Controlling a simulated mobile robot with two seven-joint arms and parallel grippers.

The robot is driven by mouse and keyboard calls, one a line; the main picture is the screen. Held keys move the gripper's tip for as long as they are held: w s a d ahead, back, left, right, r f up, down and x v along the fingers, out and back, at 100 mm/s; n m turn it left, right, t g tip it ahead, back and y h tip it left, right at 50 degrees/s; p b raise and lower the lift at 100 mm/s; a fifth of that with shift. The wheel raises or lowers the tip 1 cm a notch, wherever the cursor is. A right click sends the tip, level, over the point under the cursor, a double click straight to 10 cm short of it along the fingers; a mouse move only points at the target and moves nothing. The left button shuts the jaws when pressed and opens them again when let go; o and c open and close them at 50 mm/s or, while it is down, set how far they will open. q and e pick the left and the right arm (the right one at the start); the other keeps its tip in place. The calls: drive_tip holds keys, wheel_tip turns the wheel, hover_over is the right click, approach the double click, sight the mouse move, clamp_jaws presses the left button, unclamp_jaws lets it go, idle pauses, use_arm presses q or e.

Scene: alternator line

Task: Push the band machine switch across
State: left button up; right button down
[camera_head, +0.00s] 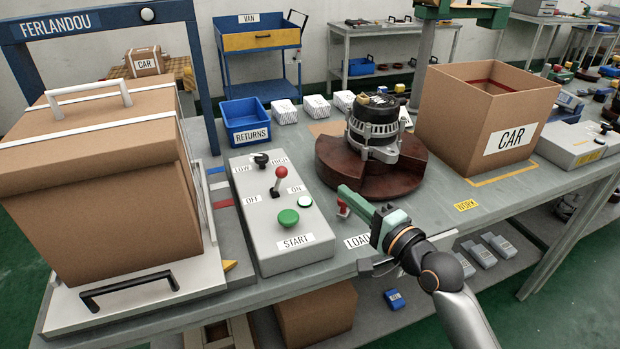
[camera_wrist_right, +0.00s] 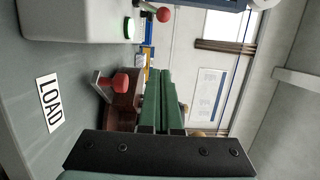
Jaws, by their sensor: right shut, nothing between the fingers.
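A grey control box (camera_head: 270,222) stands beside the strapped carton. On it a lever with a red ball (camera_head: 281,173) rises between the OFF and ON labels; its ball also shows at the top of the right wrist view (camera_wrist_right: 163,14). Which end it is set to is hard to tell. The box also has a black LOW/HIGH knob (camera_head: 261,160) and a green START button (camera_head: 288,218). My right gripper (camera_head: 343,192) is shut and empty, right of the box and apart from the lever. My left gripper is not in view.
A red-knobbed handle (camera_head: 342,208) sits by the LOAD label (camera_head: 358,241), close to my right fingers; it also shows in the wrist view (camera_wrist_right: 120,83). Behind are a brown turntable (camera_head: 335,165) with an alternator (camera_head: 376,120), an open CAR carton (camera_head: 470,115) and a blue RETURNS bin (camera_head: 246,121).

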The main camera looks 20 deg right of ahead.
sight(279, 181)
drive_tip(key=w+a, duration=0.2)
drive_tip(key=w, duration=0.1)
drive_tip(key=w+a, duration=0.1)
drive_tip(key=w, duration=0.2)
drive_tip(key=w+a, duration=0.2)
drive_tip(key=w, duration=0.1)
drive_tip(key=shift+w+a+p, duration=0.3)
drive_tip(key=shift+a, duration=0.45)
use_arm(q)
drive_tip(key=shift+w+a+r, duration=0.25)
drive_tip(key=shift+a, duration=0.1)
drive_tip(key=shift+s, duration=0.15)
